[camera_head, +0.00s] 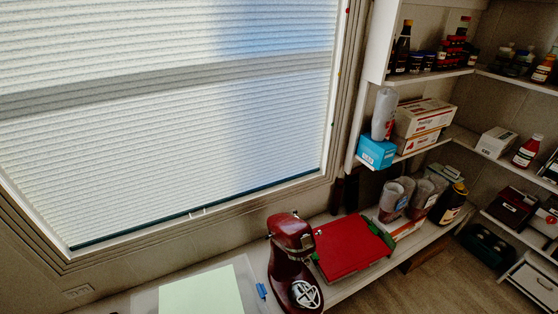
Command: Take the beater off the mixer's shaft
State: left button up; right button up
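A dark red stand mixer (288,268) stands on the counter at the bottom middle of the head view. Its rounded head (292,230) is at the top. A pale silver, open-framed shape that looks like the beater (306,294) shows low on the mixer, over its red base. The shaft is too small to make out, and I cannot tell how the beater joins it. Neither of my grippers is in view.
A red board or box (350,246) lies right of the mixer. A pale green sheet (202,292) and a small blue item (262,291) are left of it. Stacked cups (392,200) and a dark bottle (447,204) stand farther right. A window with blinds (170,110) is behind.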

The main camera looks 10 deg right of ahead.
aim_at(302, 288)
jog(key=l, duration=1)
jog(key=i+l, duration=0.1)
jog(key=l, duration=0.85)
jog(key=l+u, duration=0.15)
jog(key=u, duration=1.05)
